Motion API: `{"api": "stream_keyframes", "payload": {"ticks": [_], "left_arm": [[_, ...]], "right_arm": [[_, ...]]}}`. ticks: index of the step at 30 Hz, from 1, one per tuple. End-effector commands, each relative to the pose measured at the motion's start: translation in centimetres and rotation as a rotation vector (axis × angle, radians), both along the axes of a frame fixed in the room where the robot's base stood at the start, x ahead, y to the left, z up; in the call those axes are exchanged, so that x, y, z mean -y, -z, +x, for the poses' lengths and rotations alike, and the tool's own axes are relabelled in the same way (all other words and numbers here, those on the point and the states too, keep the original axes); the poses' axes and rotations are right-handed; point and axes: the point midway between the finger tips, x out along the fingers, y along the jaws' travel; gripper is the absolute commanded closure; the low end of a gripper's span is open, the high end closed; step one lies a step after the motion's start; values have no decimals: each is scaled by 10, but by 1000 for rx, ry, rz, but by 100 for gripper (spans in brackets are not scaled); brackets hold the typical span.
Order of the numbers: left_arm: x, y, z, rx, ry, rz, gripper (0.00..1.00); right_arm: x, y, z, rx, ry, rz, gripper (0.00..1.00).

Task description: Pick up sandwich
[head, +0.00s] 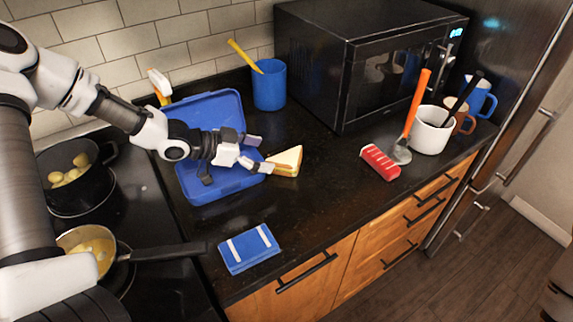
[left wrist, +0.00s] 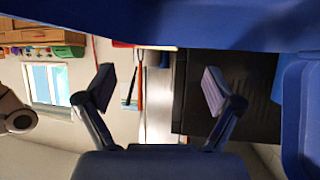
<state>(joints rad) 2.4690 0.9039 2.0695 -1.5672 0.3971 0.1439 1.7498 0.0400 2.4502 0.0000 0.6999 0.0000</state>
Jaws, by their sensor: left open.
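The sandwich (head: 287,159), a wedge with pale bread and an orange-brown side, rests on the dark counter right of the open blue lunchbox (head: 222,191). My left gripper (head: 260,153) reaches over the lunchbox, its fingers pointing right and its tips close to the sandwich's left side. The head view does not show clearly whether they touch it. In the left wrist view the two fingers (left wrist: 160,90) are spread apart with nothing held between them, and I cannot make out the sandwich there. My right gripper is not in view.
A blue cup (head: 269,86) and a black microwave (head: 365,65) stand behind. Pots (head: 75,180) sit on the stove at left.

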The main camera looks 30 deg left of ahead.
Motion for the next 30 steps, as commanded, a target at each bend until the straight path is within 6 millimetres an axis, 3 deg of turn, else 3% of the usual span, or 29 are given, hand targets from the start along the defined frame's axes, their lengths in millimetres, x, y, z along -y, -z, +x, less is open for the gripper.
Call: {"api": "stream_keyframes", "payload": {"ticks": [13,20,21,27,30], "left_arm": [[36,27,35,-1,2,4,8],[38,27,37,1,-1,0,8],[38,27,37,1,-1,0,17],[38,27,37,1,-1,0,45],[38,27,37,1,-1,0,47]], "right_arm": [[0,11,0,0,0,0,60],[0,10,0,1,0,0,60],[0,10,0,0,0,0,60],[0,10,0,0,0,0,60],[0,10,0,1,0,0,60]]}}
